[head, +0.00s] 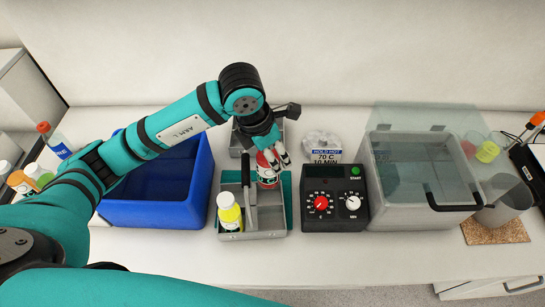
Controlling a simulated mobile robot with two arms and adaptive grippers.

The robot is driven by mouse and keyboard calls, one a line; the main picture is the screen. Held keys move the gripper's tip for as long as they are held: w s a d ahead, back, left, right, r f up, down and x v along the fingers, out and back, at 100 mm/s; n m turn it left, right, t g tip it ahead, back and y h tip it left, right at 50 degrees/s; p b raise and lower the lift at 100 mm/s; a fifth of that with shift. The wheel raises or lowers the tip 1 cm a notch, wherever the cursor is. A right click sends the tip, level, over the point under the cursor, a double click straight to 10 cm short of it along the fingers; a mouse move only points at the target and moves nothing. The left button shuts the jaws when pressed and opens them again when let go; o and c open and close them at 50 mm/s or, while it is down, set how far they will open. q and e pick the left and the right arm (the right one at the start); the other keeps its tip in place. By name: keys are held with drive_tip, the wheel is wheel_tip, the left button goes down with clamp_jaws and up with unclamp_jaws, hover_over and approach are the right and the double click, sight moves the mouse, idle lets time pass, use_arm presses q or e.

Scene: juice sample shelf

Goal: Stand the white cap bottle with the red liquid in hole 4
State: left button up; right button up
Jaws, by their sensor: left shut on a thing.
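My left gripper (276,159) is shut on a bottle with red on it (267,174). The fingers cover its top, so its cap is mostly hidden. The bottle is at the back right part of a grey carrier (270,224) with an upright handle; I cannot tell whether its base touches the carrier. A white cap bottle with yellow liquid (229,211) stands in the carrier's front left. My right gripper is not in view.
A blue bin (150,213) is left of the carrier. A control box (335,213) with red and white knobs is to its right. A clear-lidded bath (410,213) stands further right, beside a cork mat (497,232). Several bottles (30,177) stand far left. The front counter is clear.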

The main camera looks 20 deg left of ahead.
use_arm(q)
drive_tip(key=shift+s+f, duration=0.1)
drive_tip(key=shift+f, duration=0.5)
drive_tip(key=shift+f+b, duration=1.2)
drive_tip(key=shift+f, duration=0.9)
drive_tip(key=shift+b, duration=0.35)
drive_tip(key=shift+b, duration=0.3)
drive_tip(key=shift+s+f+b, duration=0.1)
drive_tip(key=shift+f+b, duration=0.3)
drive_tip(key=shift+b, duration=0.15)
drive_tip(key=shift+s, duration=0.1)
